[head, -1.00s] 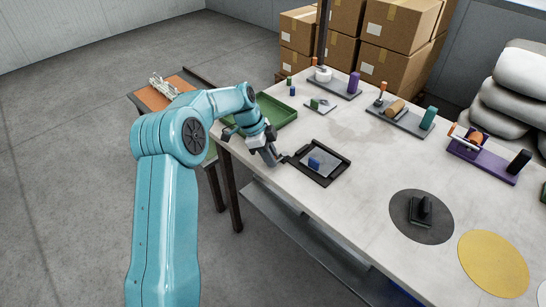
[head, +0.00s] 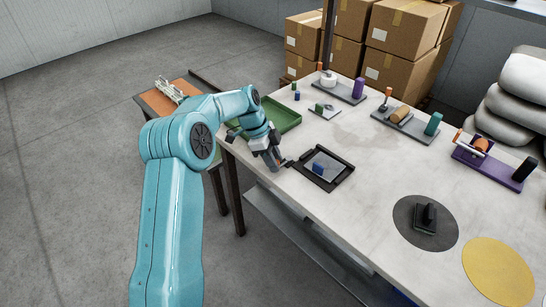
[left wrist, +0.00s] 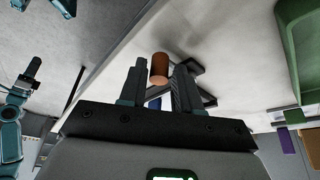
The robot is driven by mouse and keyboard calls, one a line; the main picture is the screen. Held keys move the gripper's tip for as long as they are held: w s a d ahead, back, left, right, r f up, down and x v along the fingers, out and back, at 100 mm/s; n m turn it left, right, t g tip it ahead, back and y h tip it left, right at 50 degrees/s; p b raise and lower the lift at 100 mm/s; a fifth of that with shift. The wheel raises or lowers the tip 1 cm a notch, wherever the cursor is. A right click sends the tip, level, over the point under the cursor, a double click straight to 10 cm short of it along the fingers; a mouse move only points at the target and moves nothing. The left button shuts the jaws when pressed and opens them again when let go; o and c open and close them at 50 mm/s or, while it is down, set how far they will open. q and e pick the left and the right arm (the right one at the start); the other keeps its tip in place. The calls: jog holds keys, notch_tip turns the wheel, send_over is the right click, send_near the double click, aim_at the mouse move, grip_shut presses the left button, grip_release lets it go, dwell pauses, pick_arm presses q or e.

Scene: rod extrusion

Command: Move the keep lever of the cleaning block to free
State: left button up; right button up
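A black-framed tray (head: 340,178) lies on the table. A blue block (head: 318,168) sits on its grey plate. I cannot tell for sure which thing is the cleaning block. My left gripper (head: 275,164) is low at the table's near edge, left of the tray. In the left wrist view, a brown-orange cylinder (left wrist: 159,68), perhaps a lever knob, shows between the open fingers (left wrist: 160,82). A narrow gap shows beside it, and I cannot tell whether a finger touches it. The blue block shows partly behind. A teal arm with a dark end, probably my right, is at the far left of that view.
A green tray (head: 285,117) lies behind my left gripper. Grey stations (head: 410,122) and a purple station (head: 490,163) stand along the far side. A dark round mat (head: 408,235) bears a black block (head: 426,216). The table's middle is clear.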

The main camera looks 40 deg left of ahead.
pick_arm(q)
jog(key=p+v, duration=0.2)
jog(key=v, duration=1.4)
jog(key=shift+a, duration=0.15)
jog(key=shift+r, duration=0.1)
